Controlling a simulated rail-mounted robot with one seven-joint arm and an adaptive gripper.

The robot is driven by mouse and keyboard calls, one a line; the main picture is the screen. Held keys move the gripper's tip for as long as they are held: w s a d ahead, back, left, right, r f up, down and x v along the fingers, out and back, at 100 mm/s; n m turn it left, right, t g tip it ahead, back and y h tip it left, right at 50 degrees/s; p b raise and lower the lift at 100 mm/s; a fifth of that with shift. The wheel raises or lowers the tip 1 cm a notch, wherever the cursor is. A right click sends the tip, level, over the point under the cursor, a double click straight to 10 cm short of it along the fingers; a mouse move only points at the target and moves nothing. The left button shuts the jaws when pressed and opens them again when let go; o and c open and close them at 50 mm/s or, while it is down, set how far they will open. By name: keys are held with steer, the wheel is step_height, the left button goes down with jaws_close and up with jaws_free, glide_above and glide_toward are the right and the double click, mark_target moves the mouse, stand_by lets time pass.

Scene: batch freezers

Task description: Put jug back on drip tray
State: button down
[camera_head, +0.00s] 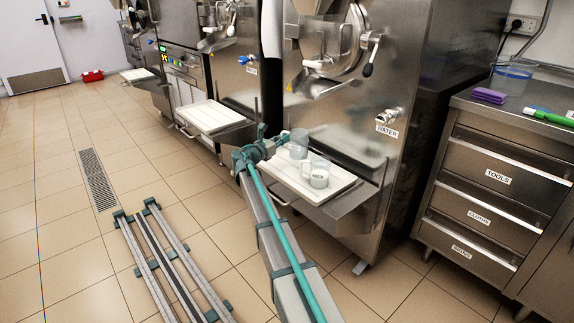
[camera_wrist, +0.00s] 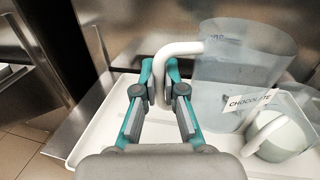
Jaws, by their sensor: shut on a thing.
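A clear, bluish jug with a white handle and a CHOCOLATE label (camera_wrist: 235,80) fills the right of the wrist view. In the head view this jug (camera_head: 299,142) is at the rear left part of the white drip tray (camera_head: 335,194). My gripper (camera_wrist: 159,82) is shut on the jug's handle, one finger on each side; it also shows in the head view (camera_head: 276,143). The jug looks upright, at or just above the tray; I cannot tell whether its base touches. A second jug, labelled MILK (camera_head: 319,174), with pale contents, stands on the tray; it also shows in the wrist view (camera_wrist: 283,137).
The batch freezer (camera_head: 345,110) rises behind the tray, its spout above. Another white tray (camera_head: 209,116) is at the freezer further left. A steel drawer cabinet (camera_head: 490,170) stands at the right, with a clear container and purple item on top. Floor rails (camera_head: 160,255) lie at front left.

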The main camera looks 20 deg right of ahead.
steer(key=shift+f+b, duration=1.05)
steer(key=shift+f, duration=2.7)
steer(key=shift+f, duration=0.1)
steer(key=c, duration=1.3)
jaws_free()
steer(key=shift+o, duration=0.2)
steer(key=shift+s+a, duration=0.1)
steer(key=shift+a, duration=0.1)
steer(key=p+v, duration=0.3)
steer(key=v, duration=0.8)
steer(key=shift+s+a, duration=0.15)
steer(key=shift+a, duration=0.1)
